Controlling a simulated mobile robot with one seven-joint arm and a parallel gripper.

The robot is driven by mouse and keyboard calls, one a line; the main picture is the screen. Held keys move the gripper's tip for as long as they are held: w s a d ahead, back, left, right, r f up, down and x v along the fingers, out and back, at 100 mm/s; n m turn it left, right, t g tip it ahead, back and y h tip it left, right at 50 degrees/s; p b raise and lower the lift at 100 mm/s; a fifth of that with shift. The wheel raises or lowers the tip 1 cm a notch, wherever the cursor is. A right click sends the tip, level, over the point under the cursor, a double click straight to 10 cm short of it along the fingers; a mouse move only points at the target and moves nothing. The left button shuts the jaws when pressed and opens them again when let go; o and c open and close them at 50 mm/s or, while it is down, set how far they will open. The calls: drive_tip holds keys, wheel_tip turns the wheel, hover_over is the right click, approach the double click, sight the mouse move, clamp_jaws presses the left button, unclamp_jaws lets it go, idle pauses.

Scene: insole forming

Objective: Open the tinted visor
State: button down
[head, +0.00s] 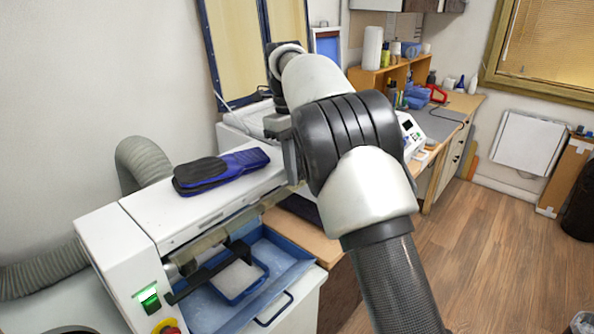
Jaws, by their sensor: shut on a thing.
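A white machine (165,215) stands at the left. A brownish see-through strip (207,243), which looks like the tinted visor, runs along its front under the white top. A black bar (208,270) sits just below the strip, over a blue tray (292,262). The right end of the strip passes toward my arm, and I cannot tell how far it is raised. My arm reaches up from the bottom right, and its wrist bends down behind the machine's right end. My fingertips are hidden behind my own arm, so their contact with the visor does not show.
A pair of dark blue and black insole-like pieces (221,171) lies on the machine's top. A grey hose (147,165) is behind it. A green switch (148,298) is at its front. A cluttered bench (455,110) stands at the back right.

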drive_tip(key=c, duration=1.7)
unclamp_jaws()
drive_tip(key=shift+o, duration=0.2)
drive_tip(key=shift+r, duration=0.1)
drive_tip(key=shift+w+a+r, duration=0.1)
drive_tip(key=shift+a+r, duration=0.1)
drive_tip(key=shift+r, duration=1.6)
drive_tip(key=shift+w+a+r, duration=0.1)
drive_tip(key=shift+a+r, duration=0.05)
drive_tip(key=shift+r, duration=1.6)
